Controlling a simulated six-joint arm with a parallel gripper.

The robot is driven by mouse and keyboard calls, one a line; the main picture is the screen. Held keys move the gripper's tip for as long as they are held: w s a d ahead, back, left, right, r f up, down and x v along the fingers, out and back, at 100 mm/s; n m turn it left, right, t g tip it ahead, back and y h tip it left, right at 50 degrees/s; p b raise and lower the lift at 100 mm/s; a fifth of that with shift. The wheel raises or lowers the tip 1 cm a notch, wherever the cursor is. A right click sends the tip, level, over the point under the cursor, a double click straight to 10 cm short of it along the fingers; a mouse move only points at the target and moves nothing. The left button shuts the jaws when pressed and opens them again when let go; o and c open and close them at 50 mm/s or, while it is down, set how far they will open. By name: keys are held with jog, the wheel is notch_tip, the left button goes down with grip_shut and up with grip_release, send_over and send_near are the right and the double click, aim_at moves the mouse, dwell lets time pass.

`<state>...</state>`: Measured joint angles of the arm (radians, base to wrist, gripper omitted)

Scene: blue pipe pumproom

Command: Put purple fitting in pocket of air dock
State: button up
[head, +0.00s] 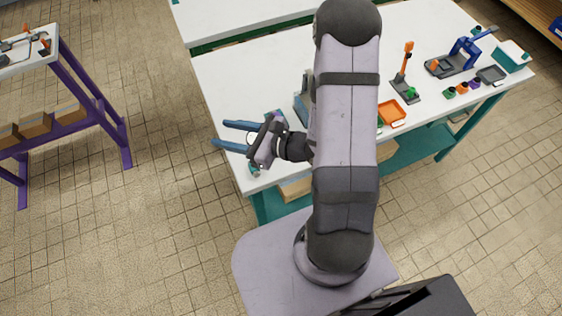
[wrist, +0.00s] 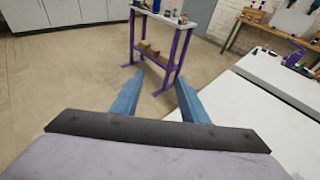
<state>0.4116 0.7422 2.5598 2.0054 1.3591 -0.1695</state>
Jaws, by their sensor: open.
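My gripper (head: 220,134) is open, with its blue fingers apart over the left edge of the white table and nothing visible between them. A small purple fitting (head: 474,84) appears at the end of a short row of small coloured pieces near the table's right front edge, far from my gripper. I cannot tell for sure which thing is the air dock. A grey base with a blue upright fixture (head: 466,52) and a grey base with an orange lever (head: 405,72) stand on the right part of the table.
My arm hides the middle of the white table (head: 240,75). An orange tray (head: 391,112), a dark grey tray (head: 491,74) and a teal box (head: 513,54) stand on its right part. A purple-legged stand (head: 98,98) is at the left, with clear floor between.

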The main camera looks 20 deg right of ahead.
jog(key=s+a+r+n+g+y, duration=0.3)
jog(key=s+a+n+g, duration=0.55)
jog(key=s+n, duration=0.2)
jog(key=s+d+f+n+g+h, duration=0.2)
jog(key=s+d+n+g+h, duration=0.25)
jog(key=s+n, duration=0.35)
jog(key=w+d+r+n+t+h, duration=0.1)
jog(key=w+d+n+t+h, duration=0.1)
jog(key=d+n+h, duration=0.6)
jog(key=w+d, duration=0.1)
jog(key=d, duration=0.3)
jog(key=shift+w+h, duration=0.3)
jog(key=shift+h, duration=0.05)
jog(key=shift+n, duration=0.25)
notch_tip(320, 180, down, 19)
jog(key=b, duration=1.8)
jog(key=shift+r+b, duration=0.2)
jog(key=shift+b, duration=0.15)
